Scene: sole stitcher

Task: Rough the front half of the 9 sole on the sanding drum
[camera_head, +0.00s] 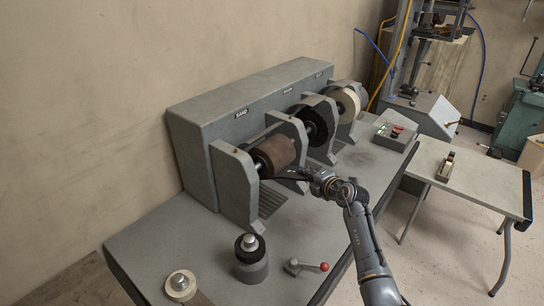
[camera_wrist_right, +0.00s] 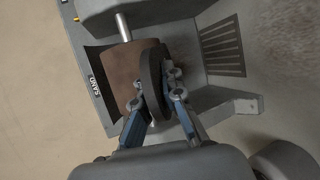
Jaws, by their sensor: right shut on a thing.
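The brown sanding drum (camera_head: 275,155) sits on its shaft at the "SAND" station of the grey machine; the wrist view also shows the drum (camera_wrist_right: 122,66). My right gripper (camera_wrist_right: 156,98) is shut on a dark grey sole (camera_wrist_right: 152,72), its blue fingers on either side of it. The sole stands nearly edge-on to the wrist camera, its far part over the right side of the drum. I cannot tell whether they touch. No size mark can be read on it. In the head view my right gripper (camera_head: 308,176) is at the drum's front right. My left gripper is not in view.
A black brush wheel (camera_head: 312,126) and a pale wheel (camera_head: 344,102) stand further along the bench. A control box (camera_head: 395,132) is at its far right. A grey cylinder (camera_head: 250,266), a pale roll (camera_head: 181,286) and a red-knobbed lever (camera_head: 308,266) are near the front.

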